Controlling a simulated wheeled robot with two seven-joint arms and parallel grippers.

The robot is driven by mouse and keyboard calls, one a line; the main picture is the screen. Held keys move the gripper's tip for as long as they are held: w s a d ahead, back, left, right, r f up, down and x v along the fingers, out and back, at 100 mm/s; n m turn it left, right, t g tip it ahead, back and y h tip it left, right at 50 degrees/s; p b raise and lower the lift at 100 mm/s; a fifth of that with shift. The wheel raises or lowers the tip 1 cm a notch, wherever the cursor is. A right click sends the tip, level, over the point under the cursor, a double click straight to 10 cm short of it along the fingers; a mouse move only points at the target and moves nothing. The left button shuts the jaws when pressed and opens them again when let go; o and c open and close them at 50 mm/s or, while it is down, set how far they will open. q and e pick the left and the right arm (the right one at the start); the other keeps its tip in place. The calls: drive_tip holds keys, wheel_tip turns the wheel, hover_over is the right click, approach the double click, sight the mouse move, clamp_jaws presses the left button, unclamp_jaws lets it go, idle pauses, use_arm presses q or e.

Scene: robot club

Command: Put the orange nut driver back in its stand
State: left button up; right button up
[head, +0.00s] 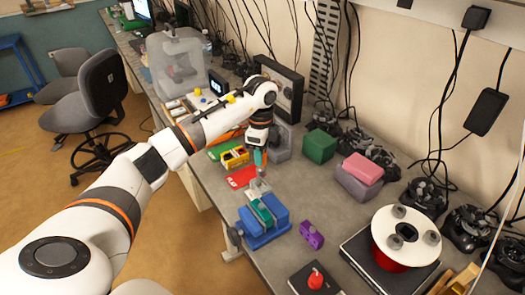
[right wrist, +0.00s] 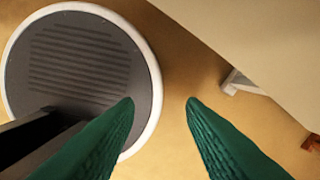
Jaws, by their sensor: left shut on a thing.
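My left gripper (head: 259,158) is in the head view, pointing down over the bench, just behind the blue vise. Its teal fingers are shut on a slim thing, with a small greyish end showing below them. I take it to be the orange nut driver; its orange handle is hidden by the fingers and wrist. A small purple block (head: 312,235) with dark holes stands to the right of the vise; I cannot tell whether it is the stand. My right gripper (right wrist: 160,102) is open and empty above the floor in the right wrist view.
The blue vise (head: 264,226) clamps something green. A green box (head: 319,146), a pink block (head: 363,168) and a white-topped red spool (head: 406,238) stand to the right. Cables hang behind.

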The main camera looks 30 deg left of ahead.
sight(261, 168)
use_arm(q)
drive_tip(key=shift+f+b, duration=1.8)
drive_tip(key=shift+f, duration=0.65)
drive_tip(key=shift+f+p, duration=0.1)
drive_tip(key=shift+p, duration=0.45)
drive_tip(key=shift+f, duration=0.35)
idle(0.6)
drive_tip(key=shift+f+b, duration=0.55)
drive_tip(key=shift+f, duration=0.75)
idle(0.7)
idle(0.5)
drive_tip(key=shift+s+f, duration=0.15)
drive_tip(key=shift+f, duration=0.2)
idle(0.9)
